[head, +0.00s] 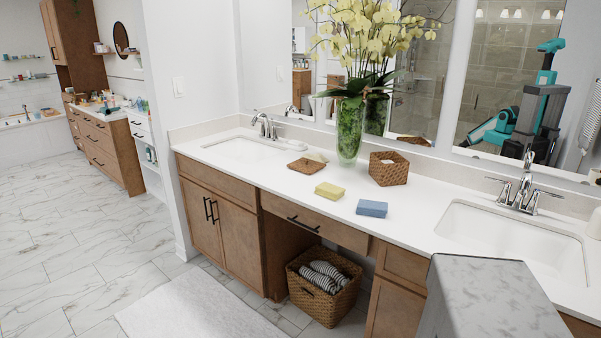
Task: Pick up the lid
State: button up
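A flat brown woven piece (306,166), which looks like the lid, lies on the white countertop (290,190) between the left sink and the green vase. A brown woven box (388,169) stands upright to its right, beyond the vase, apart from it; its top looks open. My gripper is not seen directly. The mirror shows a reflection of my teal and dark grey body, too small to tell the gripper's state.
A green glass vase (350,135) with tall yellow orchids stands between lid and box. A yellow sponge (329,190) and a blue sponge (372,208) lie nearer the front edge. A woven towel basket (323,285) sits below. Floor at left is open.

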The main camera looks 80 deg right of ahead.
aim_at(303, 164)
jog(key=z, duration=0.15)
jog(key=i, duration=2.45)
jog(key=z, duration=4.4)
jog(key=i, duration=0.1)
jog(key=u, duration=2.55)
